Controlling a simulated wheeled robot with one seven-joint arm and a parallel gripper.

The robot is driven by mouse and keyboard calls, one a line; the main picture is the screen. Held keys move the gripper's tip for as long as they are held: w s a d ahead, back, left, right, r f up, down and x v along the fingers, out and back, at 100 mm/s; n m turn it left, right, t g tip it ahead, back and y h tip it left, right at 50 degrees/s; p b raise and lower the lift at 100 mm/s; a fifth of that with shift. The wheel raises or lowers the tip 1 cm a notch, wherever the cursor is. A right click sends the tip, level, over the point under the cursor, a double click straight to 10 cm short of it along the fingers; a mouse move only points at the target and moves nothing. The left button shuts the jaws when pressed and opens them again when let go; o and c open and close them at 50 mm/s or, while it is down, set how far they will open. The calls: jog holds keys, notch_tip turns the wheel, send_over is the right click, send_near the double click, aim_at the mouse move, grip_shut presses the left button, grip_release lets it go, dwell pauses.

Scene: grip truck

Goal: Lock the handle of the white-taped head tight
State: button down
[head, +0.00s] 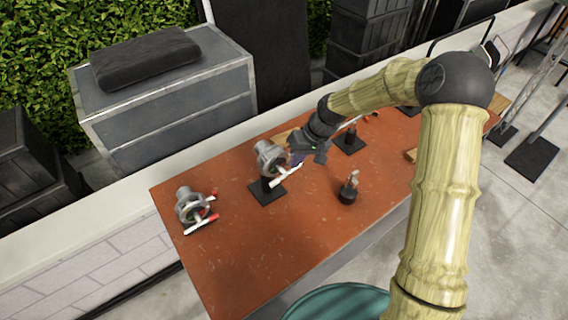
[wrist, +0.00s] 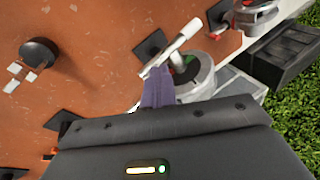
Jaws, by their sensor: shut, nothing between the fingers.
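A grey grip head (head: 268,158) stands on a black square base on the orange table, with a white bar handle (head: 284,176) angled from its lower side. In the wrist view the same head (wrist: 203,75) shows a round grey body, and its white handle (wrist: 175,46) slants beside it. My gripper (head: 296,158) is right beside this head; its purple fingers (wrist: 157,88) are shut and empty, close against the handle's lower end. I cannot tell whether they touch. A second head (head: 190,207) with a white, red-tipped handle lies farther left. I cannot make out which head bears white tape.
A small black round stand (head: 348,190) with a pale top is right of my gripper. Another black base (head: 350,140) stands behind it. The orange table (head: 240,255) is bare toward the front left. A grey case (head: 170,100) stands beyond the low wall.

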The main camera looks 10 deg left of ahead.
jog(key=r+p, duration=0.1)
jog(key=r, duration=0.1)
jog(key=a+r+p, duration=0.1)
jog(key=r+p, duration=0.1)
jog(key=shift+r, duration=0.25)
jog(key=b+v, duration=0.4)
jog(key=v, duration=0.5)
jog(key=shift+w+d, duration=0.4)
jog(key=shift+d, duration=0.05)
jog(key=s+d+f+m+t+h+b, duration=0.1)
jog(key=s+d+f+m+h, duration=0.1)
jog(key=s+d, duration=0.7)
jog(key=s+d+f+m+t+h+b, duration=0.1)
jog(key=s+d+f+m+t+h, duration=0.1)
jog(key=s+d, duration=0.7)
notch_tip(320, 180, down, 3)
jog(key=shift+s+d+r+m+h, duration=0.2)
jog(key=shift+s+d+m+h, duration=0.15)
jog(key=shift+s+m, duration=0.4)
jog(key=shift+w+d, duration=0.1)
jog(key=shift+w, duration=0.1)
